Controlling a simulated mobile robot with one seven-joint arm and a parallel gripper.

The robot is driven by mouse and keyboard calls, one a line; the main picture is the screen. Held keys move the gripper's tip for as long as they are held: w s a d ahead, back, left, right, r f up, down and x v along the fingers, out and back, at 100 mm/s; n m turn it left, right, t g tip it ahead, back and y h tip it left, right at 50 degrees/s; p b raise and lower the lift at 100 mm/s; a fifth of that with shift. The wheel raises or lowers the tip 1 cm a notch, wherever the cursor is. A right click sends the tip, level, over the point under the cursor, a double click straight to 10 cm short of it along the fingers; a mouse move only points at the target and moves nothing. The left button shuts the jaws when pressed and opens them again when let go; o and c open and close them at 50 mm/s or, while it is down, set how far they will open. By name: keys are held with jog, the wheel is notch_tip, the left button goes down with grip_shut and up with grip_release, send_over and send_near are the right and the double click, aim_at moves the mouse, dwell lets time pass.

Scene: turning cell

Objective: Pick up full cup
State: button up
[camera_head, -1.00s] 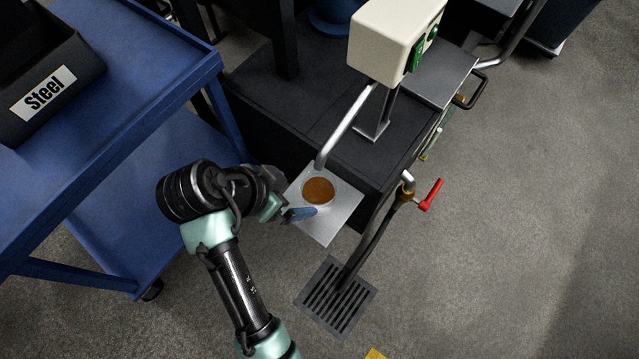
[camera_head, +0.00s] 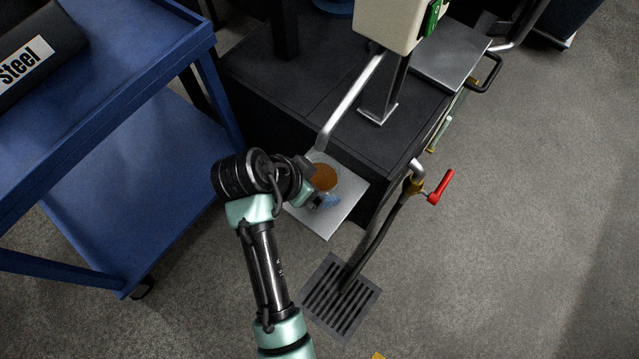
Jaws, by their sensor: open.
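The full cup (camera_head: 324,176) stands on a small metal shelf (camera_head: 337,216) and holds a brown liquid. It is under the end of a bent metal spout (camera_head: 340,112). My gripper (camera_head: 325,189) is at the cup from the left and front, with one finger near the cup's front side and the other near its left or back side. The gripper is open. Whether the fingers touch the cup cannot be told, and part of the cup is hidden by them.
A blue cart (camera_head: 183,150) with a black bin labelled Steel (camera_head: 35,52) stands at the left. A dark machine bed (camera_head: 262,75) and a cream box (camera_head: 388,20) are behind the cup. A pipe with a red handle (camera_head: 441,187) is at right. A floor grate (camera_head: 341,297) lies in front.

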jog(key=shift+w+d+f, duration=0.1)
jog(key=shift+d+f, duration=0.05)
jog(key=shift+f, duration=0.05)
jog(key=c, duration=1)
jog(key=shift+r, duration=0.1)
